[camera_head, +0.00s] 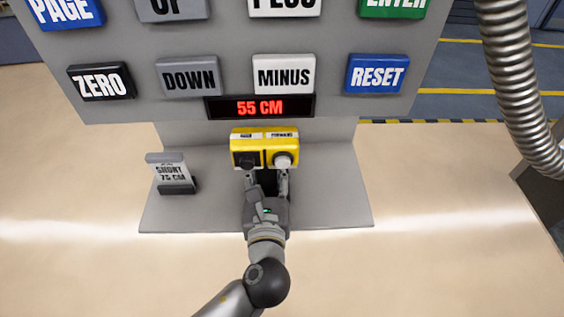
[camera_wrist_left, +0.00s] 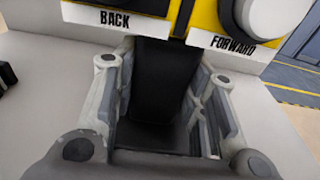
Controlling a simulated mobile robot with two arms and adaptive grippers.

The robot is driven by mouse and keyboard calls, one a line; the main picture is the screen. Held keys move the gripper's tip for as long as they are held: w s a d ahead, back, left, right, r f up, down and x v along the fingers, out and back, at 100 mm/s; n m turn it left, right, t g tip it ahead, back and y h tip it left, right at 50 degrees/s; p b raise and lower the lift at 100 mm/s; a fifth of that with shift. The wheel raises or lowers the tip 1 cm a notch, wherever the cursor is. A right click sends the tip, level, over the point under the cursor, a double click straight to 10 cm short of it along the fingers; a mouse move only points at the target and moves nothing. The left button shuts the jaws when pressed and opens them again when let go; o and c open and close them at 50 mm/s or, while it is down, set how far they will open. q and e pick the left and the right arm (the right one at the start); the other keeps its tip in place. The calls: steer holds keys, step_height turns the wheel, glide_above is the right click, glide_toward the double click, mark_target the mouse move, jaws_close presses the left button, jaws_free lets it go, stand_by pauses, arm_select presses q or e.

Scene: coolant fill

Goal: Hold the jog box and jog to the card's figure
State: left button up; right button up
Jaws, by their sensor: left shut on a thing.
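The yellow jog box (camera_head: 264,137) stands over the shelf below the panel, with a black button on the left and a white one on the right. In the left wrist view its labels read BACK (camera_wrist_left: 121,20) and FORWARD (camera_wrist_left: 233,44). My left gripper (camera_head: 267,182) is shut on the jog box's black grip (camera_wrist_left: 165,80), between both fingers. The card (camera_head: 171,174) in a dark holder reads "SHORT 75 CM". The red display (camera_head: 260,107) reads "55 CM". My right gripper is not in view.
The grey panel carries several buttons, among them ZERO (camera_head: 101,82), DOWN (camera_head: 188,76), MINUS (camera_head: 284,74) and RESET (camera_head: 376,74). A ribbed metal hose (camera_head: 516,80) hangs at the right. The shelf (camera_head: 335,200) is bare right of the jog box.

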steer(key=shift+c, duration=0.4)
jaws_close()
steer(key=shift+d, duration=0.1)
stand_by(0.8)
